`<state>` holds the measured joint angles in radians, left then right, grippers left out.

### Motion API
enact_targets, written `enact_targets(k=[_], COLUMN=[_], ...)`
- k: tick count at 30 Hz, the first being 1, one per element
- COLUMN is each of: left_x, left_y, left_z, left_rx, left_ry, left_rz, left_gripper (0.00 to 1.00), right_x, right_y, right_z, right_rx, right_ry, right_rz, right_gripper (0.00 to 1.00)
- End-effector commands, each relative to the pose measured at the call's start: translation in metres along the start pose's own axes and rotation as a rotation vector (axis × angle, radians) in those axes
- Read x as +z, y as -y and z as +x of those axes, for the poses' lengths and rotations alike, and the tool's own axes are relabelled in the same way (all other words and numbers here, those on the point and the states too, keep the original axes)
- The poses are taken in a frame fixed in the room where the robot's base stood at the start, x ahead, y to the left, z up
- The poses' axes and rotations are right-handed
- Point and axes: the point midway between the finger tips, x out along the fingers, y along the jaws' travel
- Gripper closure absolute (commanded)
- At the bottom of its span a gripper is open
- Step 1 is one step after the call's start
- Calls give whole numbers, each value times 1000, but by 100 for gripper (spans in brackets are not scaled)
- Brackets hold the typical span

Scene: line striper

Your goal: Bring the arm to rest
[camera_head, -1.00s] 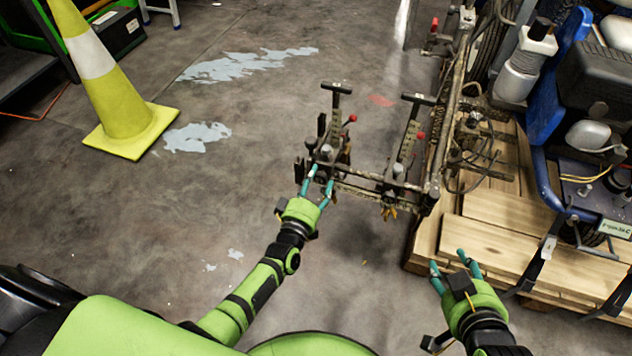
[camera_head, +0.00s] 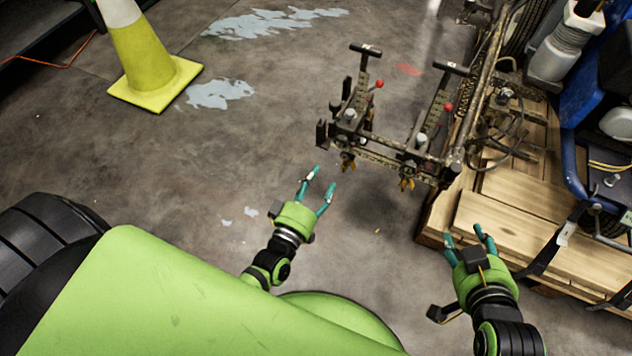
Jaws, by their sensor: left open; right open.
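My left gripper (camera_head: 320,192) is open and empty over the concrete floor, with its teal fingers pointing up the picture. It is apart from the line striper's front frame (camera_head: 390,160), which lies just beyond it. The frame carries two upright T-handles with red knobs (camera_head: 379,84). My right gripper (camera_head: 468,238) is open and empty beside the near left edge of the wooden pallet (camera_head: 505,228). Whether its fingers touch the wood I cannot tell.
A yellow and white cone (camera_head: 150,72) stands at the upper left on the floor (camera_head: 150,160). Pale paint patches (camera_head: 220,93) mark the floor. The blue-framed machine (camera_head: 578,120) sits on the pallet at the right. The floor left of my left gripper is clear.

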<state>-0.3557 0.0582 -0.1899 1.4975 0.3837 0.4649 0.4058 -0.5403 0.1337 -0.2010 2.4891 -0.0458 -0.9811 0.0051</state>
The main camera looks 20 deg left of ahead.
Motion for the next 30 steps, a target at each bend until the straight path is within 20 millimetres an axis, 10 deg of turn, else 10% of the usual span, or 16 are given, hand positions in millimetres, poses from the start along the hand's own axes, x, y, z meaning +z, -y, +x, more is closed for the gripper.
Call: enact_targets(k=[17,30], left_x=[0,-12], left_y=[-2,-77], left_z=[0,-10], left_rx=[3,40], left_ry=[5,396], left_rz=[4,463], left_gripper=[42,42], right_x=[0,0], right_y=[0,0], right_z=[0,0], right_rx=[0,0], right_ry=[0,0], right_rz=[-1,0], right_gripper=[51,51])
